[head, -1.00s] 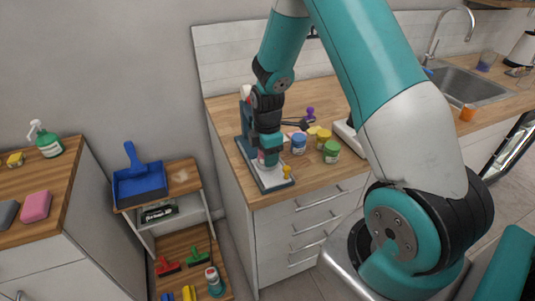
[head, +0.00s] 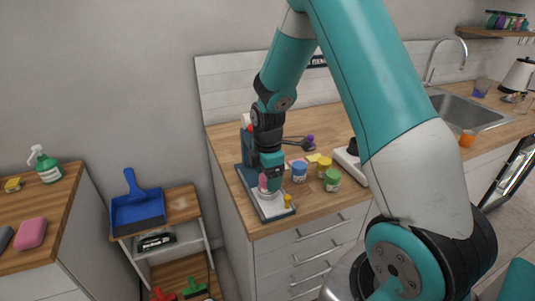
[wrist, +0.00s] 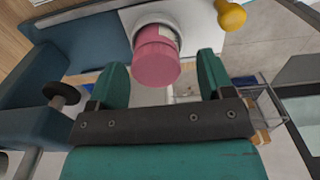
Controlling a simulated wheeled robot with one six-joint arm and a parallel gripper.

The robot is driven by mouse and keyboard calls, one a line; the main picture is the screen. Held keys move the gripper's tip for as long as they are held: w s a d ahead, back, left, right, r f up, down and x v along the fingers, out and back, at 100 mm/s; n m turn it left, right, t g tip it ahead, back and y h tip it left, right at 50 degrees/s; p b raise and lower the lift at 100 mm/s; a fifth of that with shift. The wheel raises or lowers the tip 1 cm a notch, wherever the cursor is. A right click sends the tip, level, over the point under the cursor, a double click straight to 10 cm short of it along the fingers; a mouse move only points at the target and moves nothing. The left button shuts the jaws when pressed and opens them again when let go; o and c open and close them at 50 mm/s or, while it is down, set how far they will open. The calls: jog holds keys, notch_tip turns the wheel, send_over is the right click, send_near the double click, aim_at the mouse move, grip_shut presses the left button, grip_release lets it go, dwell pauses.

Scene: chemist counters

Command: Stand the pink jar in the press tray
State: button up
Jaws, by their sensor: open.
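The pink jar (head: 263,190) stands upright on the pale plate of the press tray (head: 274,208), at the front left of the wooden counter. In the wrist view the pink jar (wrist: 157,62) shows its round pink lid toward me, with a pale label below it. The tray plate (wrist: 195,18) is behind it. My gripper (wrist: 162,62) is open, its two teal fingers on either side of the jar with gaps showing. In the head view my gripper (head: 270,182) is right over the tray and partly hides the jar.
The blue press frame (wrist: 85,45) is close beside my gripper, and a yellow knob (head: 288,201) is at the tray's front. Blue (head: 299,172), yellow (head: 324,167) and green (head: 332,180) jars stand to the right. A sink (head: 470,108) is farther right.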

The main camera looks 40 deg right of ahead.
notch_tip(320, 180, up, 9)
jog(key=b, duration=0.1)
jog(key=s+a+r+m+y, duration=0.1)
jog(key=s+a+r+m, duration=0.1)
jog(key=s+a+r, duration=0.35)
jog(key=s+a+r+m+y, duration=0.1)
jog(key=s+a+r+m, duration=0.15)
jog(key=a, duration=0.65)
jog(key=s+a+r+m+y, duration=0.1)
jog(key=s+a, duration=0.3)
jog(key=s, duration=0.3)
jog(key=s+a+r+m+y, duration=0.1)
jog(key=s+a+m, duration=0.1)
jog(key=s+a, duration=0.2)
jog(key=s, duration=0.3)
jog(key=shift+d, duration=0.1)
